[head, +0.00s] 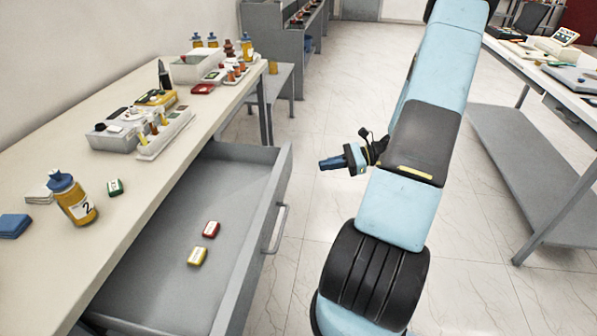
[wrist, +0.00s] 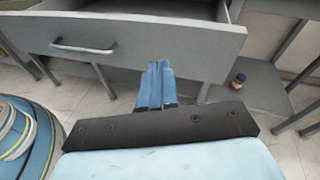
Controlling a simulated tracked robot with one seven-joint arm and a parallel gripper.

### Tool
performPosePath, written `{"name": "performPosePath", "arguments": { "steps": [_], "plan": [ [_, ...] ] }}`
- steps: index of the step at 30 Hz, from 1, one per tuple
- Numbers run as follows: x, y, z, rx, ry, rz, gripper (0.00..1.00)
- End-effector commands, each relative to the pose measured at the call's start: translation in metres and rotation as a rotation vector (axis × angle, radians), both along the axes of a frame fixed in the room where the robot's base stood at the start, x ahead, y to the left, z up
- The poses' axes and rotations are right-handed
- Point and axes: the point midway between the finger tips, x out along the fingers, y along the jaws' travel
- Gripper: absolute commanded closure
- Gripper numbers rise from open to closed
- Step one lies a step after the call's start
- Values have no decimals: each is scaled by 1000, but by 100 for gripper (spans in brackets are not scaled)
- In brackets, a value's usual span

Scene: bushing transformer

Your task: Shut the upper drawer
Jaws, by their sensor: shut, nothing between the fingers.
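The upper drawer (head: 232,262) is grey and stands pulled far out from under the bench in the head view. A red box (head: 211,229) and a yellow box (head: 198,256) lie on its floor. Its bar handle (head: 275,229) is on the outer front face. In the wrist view the drawer front (wrist: 190,42) spans the top, with the handle (wrist: 84,47) at left. My gripper (head: 325,164) is to the right of the drawer in the head view, apart from the handle. In the wrist view its blue fingers (wrist: 158,66) are together and empty, pointing toward the drawer front, right of the handle.
The bench top (head: 140,195) holds a numbered bottle (head: 76,203), a green box (head: 115,187) and racks of small bottles. A grey cabinet (head: 276,45) stands behind. Another table (head: 545,70) is at right. The tiled floor between is clear.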

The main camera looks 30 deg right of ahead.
Motion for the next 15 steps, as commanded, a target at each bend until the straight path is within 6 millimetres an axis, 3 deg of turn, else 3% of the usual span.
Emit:
{"name": "performPosePath", "arguments": {
  "steps": [6,15],
  "plan": [
    [-2,-30,-41,170,36,-179,100],
    [-2,-44,-62,258,49,-277,100]
  ]
}}
